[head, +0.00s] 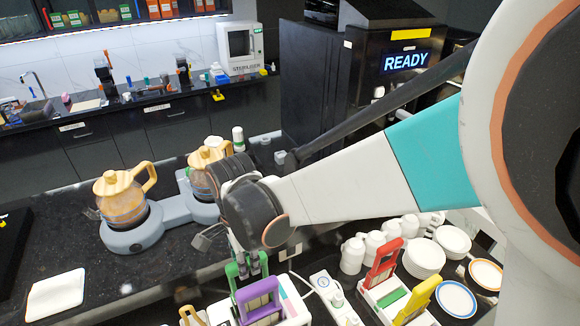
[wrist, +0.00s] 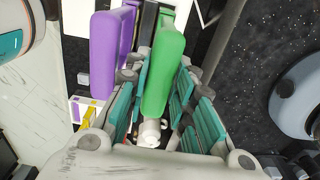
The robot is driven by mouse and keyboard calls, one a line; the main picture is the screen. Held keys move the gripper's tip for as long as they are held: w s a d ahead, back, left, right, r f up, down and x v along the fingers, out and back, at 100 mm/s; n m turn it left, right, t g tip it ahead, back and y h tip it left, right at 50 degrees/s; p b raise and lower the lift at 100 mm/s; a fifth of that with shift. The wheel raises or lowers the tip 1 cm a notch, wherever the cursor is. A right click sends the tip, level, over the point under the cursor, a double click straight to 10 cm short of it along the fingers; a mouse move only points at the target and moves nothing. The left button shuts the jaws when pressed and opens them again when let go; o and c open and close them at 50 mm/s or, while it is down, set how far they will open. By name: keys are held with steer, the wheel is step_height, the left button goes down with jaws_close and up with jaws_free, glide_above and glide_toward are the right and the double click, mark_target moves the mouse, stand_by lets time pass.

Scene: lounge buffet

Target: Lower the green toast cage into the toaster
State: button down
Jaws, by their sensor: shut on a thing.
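My gripper (head: 243,268) is shut on the green toast cage (head: 232,272). In the wrist view the green cage's thick handle (wrist: 164,75) runs between the teal-padded fingers. The purple toast cage (head: 264,287) is close beside it on the right in the head view, and it also shows left of it in the wrist view (wrist: 105,55). The white toaster (head: 292,308) shows at the bottom of the head view, around the purple cage. The green cage's lower part is largely hidden, so I cannot tell how far it sits in a slot.
A second white toaster with a red cage (head: 383,262) and a yellow cage (head: 420,300) stands to the right. White mugs (head: 353,256) and plates (head: 424,258) are behind it. Two glass pots (head: 122,200) stand left on grey warmers.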

steer(key=shift+s+f+b, duration=0.1)
steer(key=shift+f+b, duration=0.45)
steer(key=shift+f, duration=0.15)
steer(key=c, duration=1.3)
jaws_free()
steer(key=shift+r, duration=0.1)
steer(key=shift+s+r+p, duration=0.1)
steer(key=shift+r+p, duration=2.2)
steer(key=shift+r, duration=1.2)
steer(key=shift+f, duration=0.15)
